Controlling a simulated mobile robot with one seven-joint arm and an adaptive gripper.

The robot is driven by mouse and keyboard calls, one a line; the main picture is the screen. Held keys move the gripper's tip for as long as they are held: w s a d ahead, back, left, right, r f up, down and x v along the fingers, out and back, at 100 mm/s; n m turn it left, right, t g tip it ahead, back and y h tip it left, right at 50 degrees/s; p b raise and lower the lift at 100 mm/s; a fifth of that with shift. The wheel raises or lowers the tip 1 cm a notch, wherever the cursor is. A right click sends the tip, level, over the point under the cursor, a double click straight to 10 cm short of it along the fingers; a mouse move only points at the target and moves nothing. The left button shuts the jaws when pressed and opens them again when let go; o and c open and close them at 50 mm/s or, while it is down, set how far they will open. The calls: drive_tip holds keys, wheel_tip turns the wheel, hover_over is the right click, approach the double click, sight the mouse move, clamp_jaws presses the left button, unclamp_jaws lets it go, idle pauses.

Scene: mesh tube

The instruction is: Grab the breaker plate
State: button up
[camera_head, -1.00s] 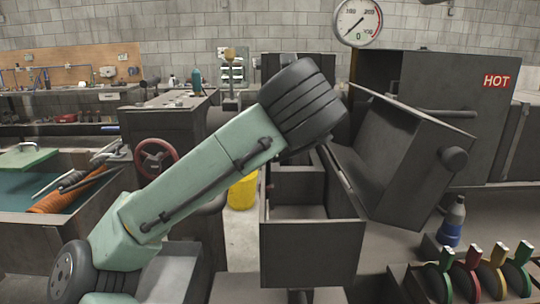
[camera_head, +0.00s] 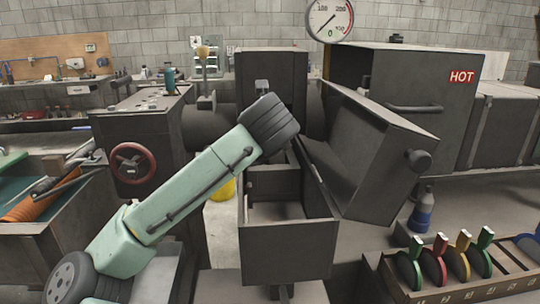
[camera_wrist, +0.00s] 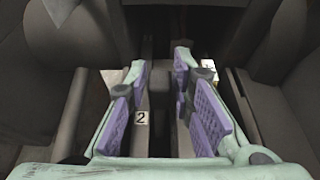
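My gripper (camera_wrist: 161,64) is open in the wrist view, its two purple-padded fingers apart. Between them is a narrow dark gap with a white label "2" (camera_wrist: 142,117). I see nothing clearly held. In the head view my own arm hides the gripper, which reaches behind the open dark box (camera_head: 288,250) of the machine. I cannot pick out a breaker plate for certain. Several coloured discs with tabs stand in a slotted rack (camera_head: 455,292) at the lower right, among them a green one (camera_head: 409,268) and a red one (camera_head: 433,265); whether these are breaker plates I cannot tell.
A hinged dark cover (camera_head: 370,150) stands open right of my arm. Behind it is a cabinet marked HOT (camera_head: 440,110). A blue bottle (camera_head: 421,212) stands near the rack. A red handwheel (camera_head: 132,162) is at left. Dark round housings crowd both sides of my gripper.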

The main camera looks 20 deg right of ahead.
drive_tip(key=shift+w, duration=0.1)
drive_tip(key=shift+c, duration=0.2)
clamp_jaws()
idle(0.5)
drive_tip(key=shift+r, duration=0.1)
